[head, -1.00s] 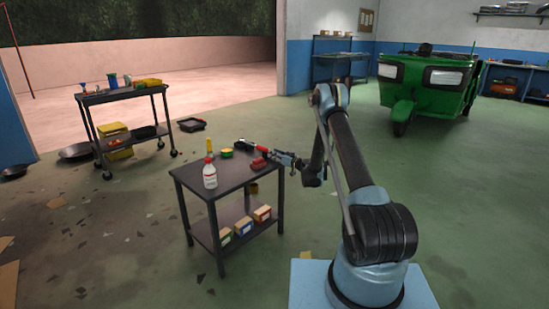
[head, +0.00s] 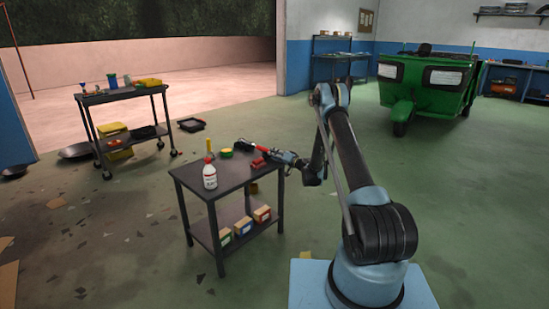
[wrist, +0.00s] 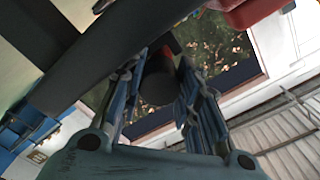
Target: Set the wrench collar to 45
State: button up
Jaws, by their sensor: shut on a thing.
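The wrench lies along the right back side of the small dark table (head: 232,174), with its dark head (head: 243,144) at the far end and a red part (head: 261,149) nearer my gripper. My gripper (head: 284,157) is at the table's right edge, at the wrench's near end. In the wrist view the two fingers of my gripper (wrist: 163,78) close around a dark round collar (wrist: 157,82), with a bit of red just beyond it. Any scale or number on the wrench is too small or hidden to read.
A red holder (head: 258,162) sits on the table beside the wrench. A white bottle (head: 210,176), a yellow cylinder (head: 209,145) and a green-yellow roll (head: 226,153) stand to the left. A green rickshaw (head: 428,85) is behind.

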dwell(0.5)
jog(key=o, duration=1.1)
jog(key=shift+d, duration=0.1)
